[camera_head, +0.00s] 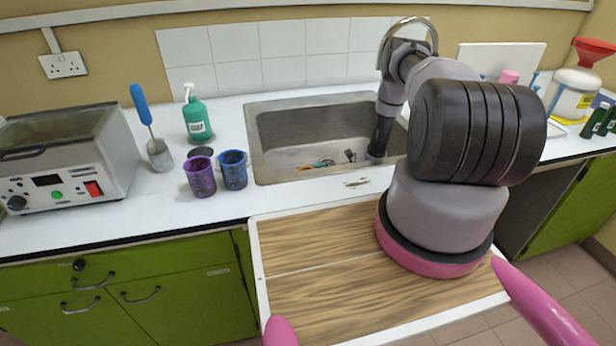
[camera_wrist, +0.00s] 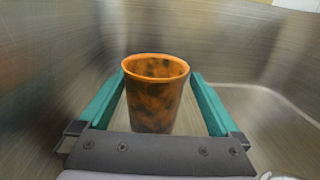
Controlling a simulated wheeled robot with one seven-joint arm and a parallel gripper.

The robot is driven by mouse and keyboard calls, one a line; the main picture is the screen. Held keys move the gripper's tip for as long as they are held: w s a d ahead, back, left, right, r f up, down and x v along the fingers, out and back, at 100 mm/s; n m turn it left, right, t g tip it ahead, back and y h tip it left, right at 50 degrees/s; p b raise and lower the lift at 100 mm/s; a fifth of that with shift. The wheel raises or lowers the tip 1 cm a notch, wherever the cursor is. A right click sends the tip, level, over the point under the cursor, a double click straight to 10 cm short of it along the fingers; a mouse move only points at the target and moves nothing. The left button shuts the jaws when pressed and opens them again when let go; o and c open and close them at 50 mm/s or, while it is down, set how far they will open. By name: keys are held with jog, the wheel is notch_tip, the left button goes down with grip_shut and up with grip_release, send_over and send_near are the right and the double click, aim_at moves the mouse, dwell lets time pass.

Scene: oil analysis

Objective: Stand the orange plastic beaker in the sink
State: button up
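The orange plastic beaker (camera_wrist: 154,95), blotched with dark marks, stands upright in the wrist view. Its rim faces up and its base is hidden behind my gripper's palm. The teal fingers of my gripper (camera_wrist: 157,77) lie on either side of it, their tips against its sides, and seem shut on it. The steel walls of the sink (camera_wrist: 45,60) surround them. In the head view my arm reaches down into the sink (camera_head: 270,165). Only small teal and orange bits of my gripper (camera_head: 318,164) and the beaker show over the front rim.
On the counter left of the sink stand a purple beaker (camera_head: 200,177), a blue beaker (camera_head: 233,170), a green pump bottle (camera_head: 197,118) and a grey machine (camera_head: 75,160). A chrome tap (camera_head: 408,25) arches behind my arm. The sink's left part looks clear.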

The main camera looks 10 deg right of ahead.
jog(key=shift+r, duration=0.1)
jog(key=shift+d, duration=0.3)
jog(key=d, duration=0.7)
jog(key=shift+s, duration=0.2)
jog(key=shift+r, duration=0.1)
